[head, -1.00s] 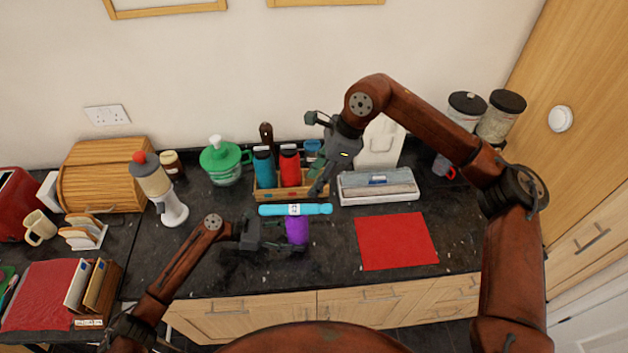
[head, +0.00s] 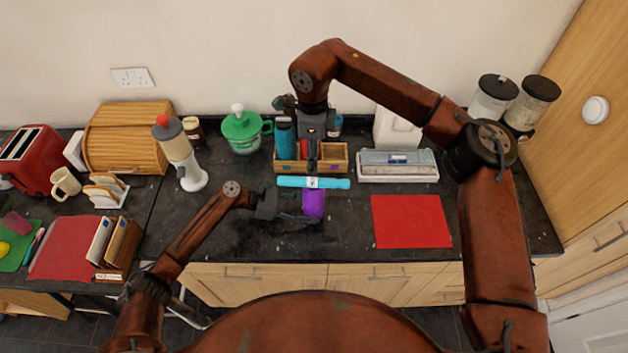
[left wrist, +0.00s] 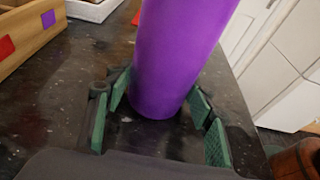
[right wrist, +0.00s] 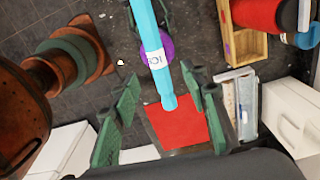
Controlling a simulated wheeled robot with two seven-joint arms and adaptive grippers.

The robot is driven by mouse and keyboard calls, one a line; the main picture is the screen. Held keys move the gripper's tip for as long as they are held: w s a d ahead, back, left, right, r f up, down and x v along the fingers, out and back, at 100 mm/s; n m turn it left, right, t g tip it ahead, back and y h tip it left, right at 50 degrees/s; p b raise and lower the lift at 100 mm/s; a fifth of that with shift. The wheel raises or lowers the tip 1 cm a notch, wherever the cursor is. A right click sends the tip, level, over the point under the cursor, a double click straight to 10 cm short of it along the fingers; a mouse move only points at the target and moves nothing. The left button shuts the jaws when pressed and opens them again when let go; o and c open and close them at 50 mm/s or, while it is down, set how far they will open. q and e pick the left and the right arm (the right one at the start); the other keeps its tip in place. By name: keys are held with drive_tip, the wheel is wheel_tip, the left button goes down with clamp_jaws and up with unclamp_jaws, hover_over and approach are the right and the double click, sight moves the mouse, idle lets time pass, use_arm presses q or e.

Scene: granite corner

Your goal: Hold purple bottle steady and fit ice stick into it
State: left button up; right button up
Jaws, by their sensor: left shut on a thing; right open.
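The purple bottle (head: 314,205) stands upright near the counter's front; it fills the middle of the left wrist view (left wrist: 178,55). My left gripper (head: 298,212) is shut on its lower part, with green pads (left wrist: 160,110) on both sides. In the right wrist view the stick (right wrist: 166,85) crosses in front of the bottle (right wrist: 124,70) and reaches between the open fingers of my right gripper (right wrist: 160,112). My right gripper (head: 312,165) is above the stick, apparently not gripping it.
A wooden box (head: 335,158) with blue and red bottles stands right behind the stick. A red mat (head: 411,221) lies to the right, with a grey-white tray (head: 398,172) behind it. A green lidded pot (head: 243,133) stands at the back left. The counter left of the bottle is fairly clear.

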sight(313, 179)
drive_tip(key=f, duration=0.8)
drive_tip(key=shift+s+f, duration=0.2)
drive_tip(key=shift+s, duration=0.05)
drive_tip(key=shift+c, duration=0.3)
clamp_jaws()
